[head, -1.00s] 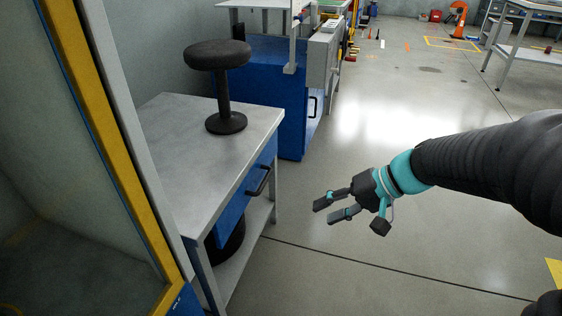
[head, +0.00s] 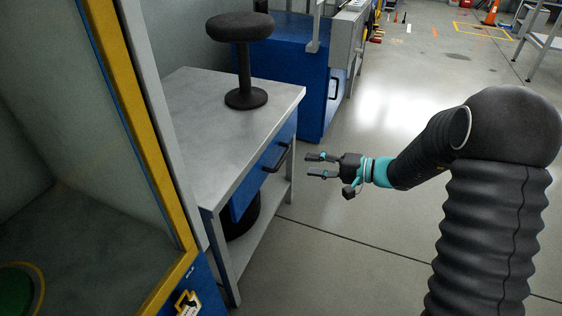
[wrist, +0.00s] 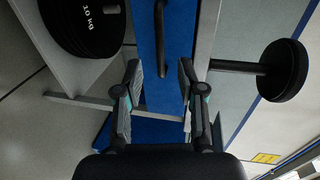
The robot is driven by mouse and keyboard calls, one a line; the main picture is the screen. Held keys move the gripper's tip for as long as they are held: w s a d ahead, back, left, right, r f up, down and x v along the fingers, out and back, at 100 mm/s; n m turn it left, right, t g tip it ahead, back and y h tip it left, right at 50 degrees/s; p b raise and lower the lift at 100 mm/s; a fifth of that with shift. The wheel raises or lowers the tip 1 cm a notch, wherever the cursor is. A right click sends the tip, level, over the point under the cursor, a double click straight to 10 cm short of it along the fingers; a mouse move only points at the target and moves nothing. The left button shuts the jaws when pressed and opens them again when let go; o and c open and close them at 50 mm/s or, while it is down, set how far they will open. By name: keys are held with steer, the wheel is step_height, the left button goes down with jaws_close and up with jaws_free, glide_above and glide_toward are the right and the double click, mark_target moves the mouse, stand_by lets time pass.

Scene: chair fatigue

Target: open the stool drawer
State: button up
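The blue drawer (head: 250,180) is set under the grey top of a workbench (head: 190,120), and its front looks flush. A black bar handle (head: 279,158) stands out from the drawer front. A black stool (head: 243,62) with a round seat stands upright on the bench top. My gripper (head: 314,166) is open and empty, just right of the handle and apart from it. In the wrist view the open fingers (wrist: 160,72) point at the blue drawer front (wrist: 172,65), and the handle (wrist: 160,40) lies ahead, between and beyond the fingertips.
Black weight discs (wrist: 85,22) sit on the lower shelf. A blue cabinet (head: 295,70) stands behind the bench. A yellow-edged frame (head: 140,130) is at the left. Floor right of the bench is clear.

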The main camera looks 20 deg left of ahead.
mark_target(281, 160)
steer(key=x, duration=1)
steer(key=shift+s+a+f, duration=0.1)
steer(key=shift+a, duration=0.1)
jaws_close()
